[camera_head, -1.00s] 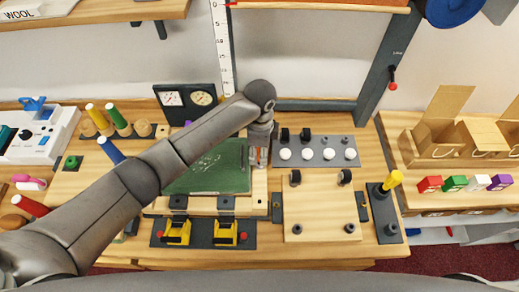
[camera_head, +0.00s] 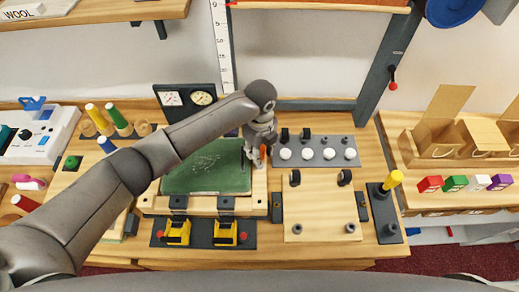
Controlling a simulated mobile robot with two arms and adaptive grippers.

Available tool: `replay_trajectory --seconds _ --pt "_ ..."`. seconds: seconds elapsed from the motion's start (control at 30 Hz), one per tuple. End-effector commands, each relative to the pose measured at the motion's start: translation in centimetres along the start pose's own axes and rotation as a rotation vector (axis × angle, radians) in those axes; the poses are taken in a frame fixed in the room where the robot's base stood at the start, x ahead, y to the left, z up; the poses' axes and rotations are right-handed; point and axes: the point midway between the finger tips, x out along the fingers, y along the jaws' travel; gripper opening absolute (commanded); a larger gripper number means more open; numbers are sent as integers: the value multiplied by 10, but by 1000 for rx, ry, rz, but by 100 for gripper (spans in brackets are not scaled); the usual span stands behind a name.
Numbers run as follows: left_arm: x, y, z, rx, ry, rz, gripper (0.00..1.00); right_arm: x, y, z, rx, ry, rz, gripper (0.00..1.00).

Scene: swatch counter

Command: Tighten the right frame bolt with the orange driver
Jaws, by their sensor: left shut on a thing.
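My left gripper (camera_head: 259,154) is shut on the orange driver (camera_head: 262,158), of which only a small orange part shows. It is over the right side of the wooden frame (camera_head: 259,190) around the green board (camera_head: 205,172). The gripper covers most of the driver, and the right frame bolt cannot be made out beneath it. I cannot tell whether the driver's tip touches the bolt. My right gripper is not in view.
Two yellow-handled clamps (camera_head: 177,232) sit at the frame's front edge. Right of the frame are a wooden plate (camera_head: 320,212), a grey rack with white balls (camera_head: 315,142) and a yellow-handled tool (camera_head: 392,181). Gauges (camera_head: 187,97) stand behind. Thread spools are at the left.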

Motion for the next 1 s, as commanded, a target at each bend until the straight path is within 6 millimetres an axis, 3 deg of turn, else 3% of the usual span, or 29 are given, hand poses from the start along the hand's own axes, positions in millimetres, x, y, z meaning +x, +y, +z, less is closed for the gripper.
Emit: replay_trajectory --seconds 0.4,0.77,0.8,0.87,1.0 --pt "1 0 1 509 -5 -1 7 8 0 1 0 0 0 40" --pt "0 0 1 588 -6 -2 7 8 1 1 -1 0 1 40" --pt "0 0 1 587 -6 -2 35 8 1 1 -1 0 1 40" --pt "0 0 1 587 -5 -2 42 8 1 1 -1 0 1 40" --pt "0 0 1 586 -5 -2 42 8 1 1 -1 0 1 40"
